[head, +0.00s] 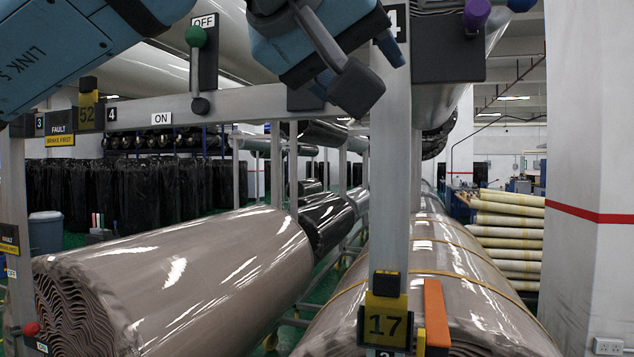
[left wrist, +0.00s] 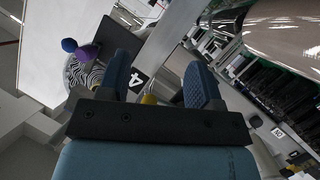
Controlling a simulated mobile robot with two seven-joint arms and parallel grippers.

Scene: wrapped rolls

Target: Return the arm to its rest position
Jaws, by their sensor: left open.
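My left arm comes in from the upper left of the head view. Its gripper (head: 360,70) hangs at the top middle, in front of the frame's crossbar and left of the upright post (head: 391,160). In the left wrist view the two blue fingers stand apart with no object held between them, so the gripper (left wrist: 158,64) is open. The post with its "4" label (left wrist: 136,78) shows behind the fingers. My right gripper is in neither view.
A lever with a green knob (head: 195,37) points up by the OFF label. A purple knob (head: 476,13) sits on a dark panel right of the post. Large wrapped rolls (head: 190,275) lie below. An orange handle (head: 436,312) stands by the 17 tag. A white pillar (head: 590,130) is at right.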

